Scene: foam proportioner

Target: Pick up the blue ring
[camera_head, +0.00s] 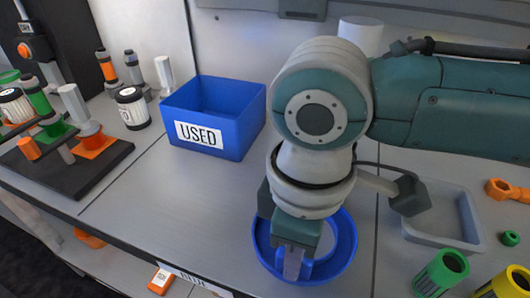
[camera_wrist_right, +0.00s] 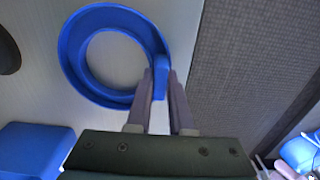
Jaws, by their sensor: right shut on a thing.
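The blue ring (camera_head: 346,262) lies at the front of the grey worktop, partly hidden under my right gripper in the head view. It is round with a raised rim and an open middle. In the right wrist view the ring (camera_wrist_right: 74,56) shows almost whole, with a blue tab on its near side. My right gripper (camera_head: 292,265) points down at the ring. Its fingers (camera_wrist_right: 160,82) are closed on either side of the tab. I cannot tell whether the ring is clear of the worktop. My left gripper is not in view.
A blue bin (camera_head: 242,128) marked "USED" stands behind the ring to the left. A black rack (camera_head: 75,180) with coloured parts is at far left. A grey tray (camera_head: 440,238), a green cup (camera_head: 441,275) and an orange part (camera_head: 505,190) are at right. The worktop's front edge is close.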

